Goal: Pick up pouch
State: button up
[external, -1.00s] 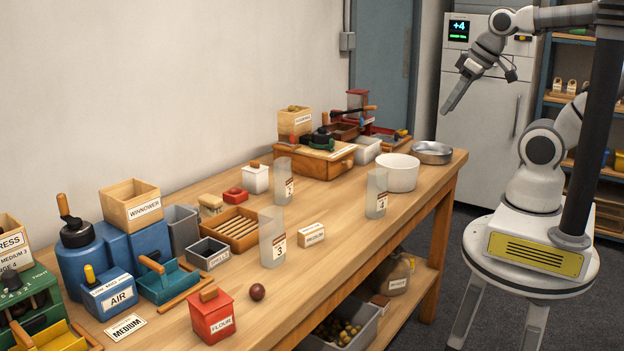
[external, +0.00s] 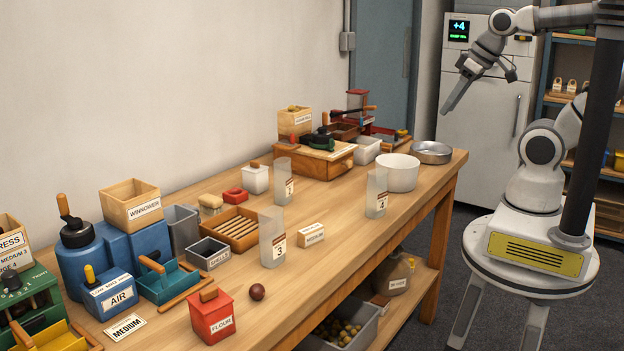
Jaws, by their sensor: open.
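Three translucent pouches stand upright on the wooden table. One pouch labelled 3 (external: 267,238) is in the middle, beside a small block marked MEDIUM (external: 310,235). A second pouch (external: 283,180) stands farther back near a white lidded box. A third pouch (external: 377,193) stands near the table's right edge, in front of a white bowl. My gripper (external: 450,105) is open and empty, raised in front of the fridge at the upper right, well apart from all the pouches.
The table (external: 340,265) holds a red FLOUR box (external: 212,318), a brown chestnut (external: 257,292), a grey SHELLS bin (external: 208,254), a slatted tray (external: 236,230), a white bowl (external: 398,173) and a metal pan (external: 432,152). Free tabletop lies along its front right side.

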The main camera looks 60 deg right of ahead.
jog(key=shift+c, duration=0.6)
jog(key=m+g+y+b, duration=0.2)
jog(key=m+y+b, duration=0.2)
jog(key=m+y, duration=1.55)
send_near(377, 194)
jog(key=d+r+m+h, duration=0.1)
jog(key=d+r+h, duration=0.1)
jog(key=d+r, duration=0.45)
jog(key=p+x, duration=0.1)
jog(key=x, duration=1.5)
jog(key=shift+w+a+f, duration=0.25)
jog(key=shift+w+a, duration=0.05)
jog(key=shift+w, duration=0.1)
